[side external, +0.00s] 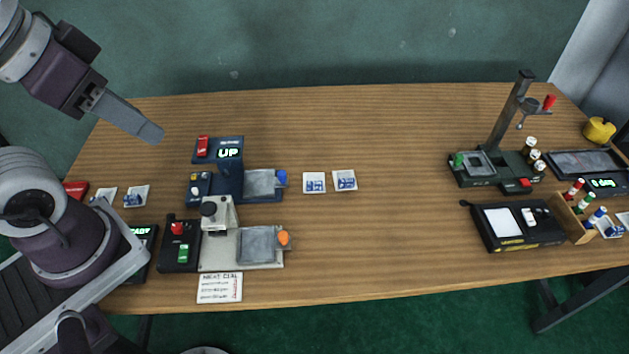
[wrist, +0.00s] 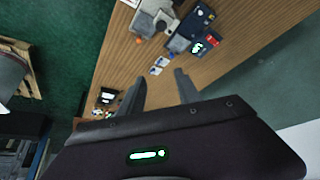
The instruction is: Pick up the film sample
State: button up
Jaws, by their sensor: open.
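Small white square packets with blue marks look like film samples; I cannot tell which one the task means. Two lie side by side mid-table, a left packet (side external: 314,183) and a right packet (side external: 345,180). The pair also shows in the wrist view, where one packet (wrist: 161,61) lies beyond my fingers. Another pair lies at the left, including one packet (side external: 136,196) partly near my arm. My gripper (side external: 150,133) is high at the upper left, well apart from the packets. In the wrist view my gripper (wrist: 159,88) is open with nothing between its fingers.
A dark blue device reading "UP" (side external: 229,153) and a grey device with an orange knob (side external: 262,246) stand left of the middle packets. A stand with a post (side external: 505,115), a black box (side external: 515,226) and a vial rack (side external: 580,222) are at right.

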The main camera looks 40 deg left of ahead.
jog(key=m+g, duration=0.5)
jog(key=m, duration=0.3)
send_over(315, 183)
jog(key=s, duration=0.2)
notch_tip(315, 183, down, 20)
jog(key=shift+m+g, duration=0.3)
jog(key=shift+m, duration=0.5)
jog(key=f, duration=0.5)
jog(key=w+f, duration=0.1)
jog(key=f, duration=0.4)
jog(key=w+f, duration=0.1)
jog(key=f, duration=0.4)
jog(key=shift+f, duration=0.4)
grip_shut()
